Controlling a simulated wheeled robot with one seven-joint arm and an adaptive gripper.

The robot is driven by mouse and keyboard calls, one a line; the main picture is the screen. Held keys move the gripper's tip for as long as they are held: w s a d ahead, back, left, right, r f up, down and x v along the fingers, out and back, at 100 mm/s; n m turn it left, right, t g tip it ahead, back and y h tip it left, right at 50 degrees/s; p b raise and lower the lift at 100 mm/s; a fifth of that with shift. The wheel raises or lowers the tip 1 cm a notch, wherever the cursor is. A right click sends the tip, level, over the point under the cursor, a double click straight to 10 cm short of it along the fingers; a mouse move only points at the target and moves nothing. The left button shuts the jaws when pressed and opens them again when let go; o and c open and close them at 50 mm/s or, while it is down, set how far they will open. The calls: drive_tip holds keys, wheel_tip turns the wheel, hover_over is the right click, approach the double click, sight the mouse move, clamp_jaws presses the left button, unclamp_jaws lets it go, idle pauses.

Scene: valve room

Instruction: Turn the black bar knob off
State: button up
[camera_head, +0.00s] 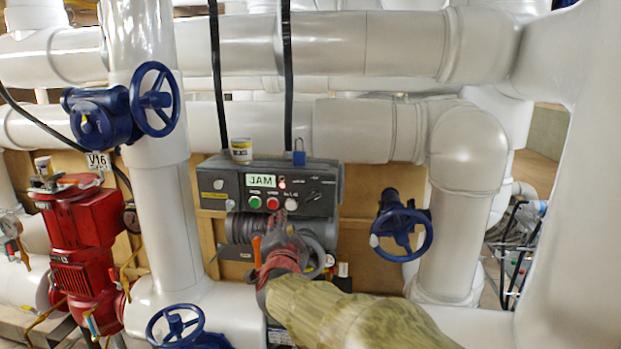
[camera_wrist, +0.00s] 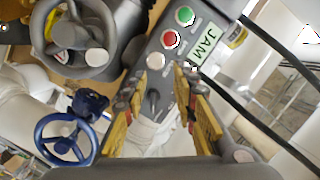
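The black bar knob (camera_wrist: 152,103) is on the grey control panel, between my two finger pads in the wrist view. It also shows small at the panel's right end in the head view (camera_head: 314,196). My gripper (camera_wrist: 159,78) is open, its yellow fingers apart with nothing between them that they touch. In the head view my gripper (camera_head: 280,222) is in front of the panel's lower edge, below and left of the knob. The exact gap to the knob cannot be told.
The panel (camera_head: 228,187) has a JAM display (camera_head: 262,181), green (camera_head: 255,202), red (camera_head: 272,203) and white (camera_head: 291,204) buttons. A grey handwheel (camera_wrist: 75,38) is below it. Blue handwheels (camera_head: 402,228) (camera_head: 154,99), a red pump (camera_head: 85,225) and white pipes surround it. A yellow-labelled can (camera_head: 241,150) stands on top.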

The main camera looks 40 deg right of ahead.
sight(312, 201)
drive_tip(key=w+d+m+h, duration=0.1)
drive_tip(key=d, duration=0.3)
drive_tip(key=w+d+r+m+g+h+p, duration=0.1)
drive_tip(key=d, duration=0.3)
drive_tip(key=w+d+r+m+g+h, duration=0.1)
drive_tip(key=d, duration=0.2)
drive_tip(key=shift+d+r+p, duration=0.25)
drive_tip(key=shift+d+p, duration=0.1)
drive_tip(key=shift+d, duration=0.05)
drive_tip(key=c, duration=0.3)
clamp_jaws()
